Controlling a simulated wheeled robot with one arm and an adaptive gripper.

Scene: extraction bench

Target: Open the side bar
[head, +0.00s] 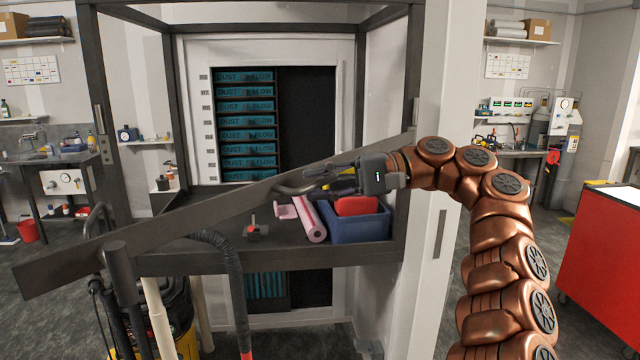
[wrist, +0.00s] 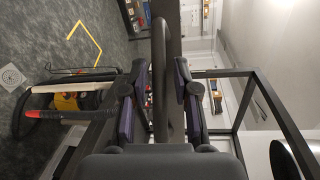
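The side bar (head: 200,205) is a long dark flat bar across the front of the bench frame. Its right end meets the right post. Its left end looks larger and lower in the head view and juts out in front of the frame. A curved dark handle (head: 300,186) sits on the bar; it also shows in the wrist view (wrist: 161,75). My gripper (head: 345,180) is at the handle. In the wrist view, its fingers (wrist: 158,105) stand apart on either side of the handle, with narrow gaps visible. The gripper hides the handle's right part in the head view.
Behind the bar, the bench shelf holds a blue bin (head: 357,226) with a red item, a pink roll (head: 309,220) and a small red-and-dark part (head: 254,230). A black hose (head: 232,270) hangs in front. A red cabinet (head: 600,250) stands at the right.

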